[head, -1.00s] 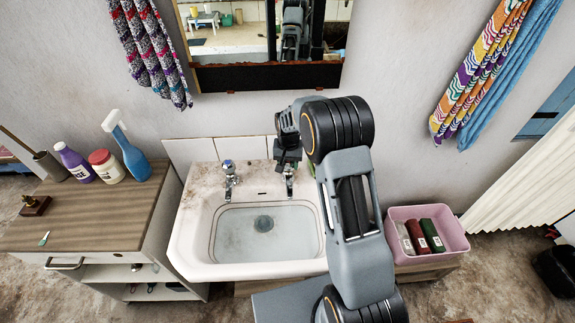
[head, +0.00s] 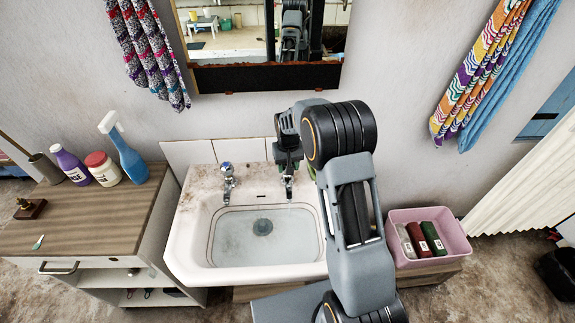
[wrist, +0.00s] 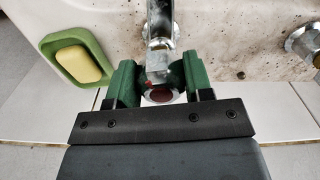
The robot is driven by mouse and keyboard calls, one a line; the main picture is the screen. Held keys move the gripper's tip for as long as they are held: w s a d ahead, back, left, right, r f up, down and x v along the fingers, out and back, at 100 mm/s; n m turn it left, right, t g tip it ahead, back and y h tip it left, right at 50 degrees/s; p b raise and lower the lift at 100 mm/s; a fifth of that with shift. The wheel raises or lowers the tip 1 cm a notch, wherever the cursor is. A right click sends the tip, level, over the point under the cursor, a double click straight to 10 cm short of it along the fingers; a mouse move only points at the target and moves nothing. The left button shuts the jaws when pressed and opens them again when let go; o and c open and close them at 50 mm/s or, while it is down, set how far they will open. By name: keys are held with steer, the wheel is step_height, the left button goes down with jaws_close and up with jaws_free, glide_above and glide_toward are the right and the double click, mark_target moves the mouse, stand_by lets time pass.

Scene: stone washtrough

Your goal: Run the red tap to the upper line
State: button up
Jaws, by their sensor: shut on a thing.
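The red tap (wrist: 160,94) shows its red-marked cap in the wrist view, between the green fingers of my gripper (wrist: 159,80), which is shut on it. In the head view my gripper (head: 289,158) is over the right-hand tap, and only the tap's chrome spout (head: 289,188) shows below it. The white basin (head: 185,245) has dark lines (head: 211,235) around its inner wall. Pale bluish water (head: 285,245) appears to lie in it, with the drain (head: 263,227) visible through it. I cannot tell the exact level against the lines, or whether water runs from the spout.
A blue-capped tap (head: 227,175) stands left of the red one. A green soap dish (wrist: 75,60) with yellow soap sits beside my gripper. A wooden cabinet (head: 85,225) with bottles is at left, a pink tub (head: 440,230) at right. A mirror (head: 262,78) hangs above.

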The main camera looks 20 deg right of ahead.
steer(key=o, duration=0.9)
step_height(320, 180, up, 14)
steer(key=shift+w+b, duration=0.1)
steer(key=shift+b, duration=0.4)
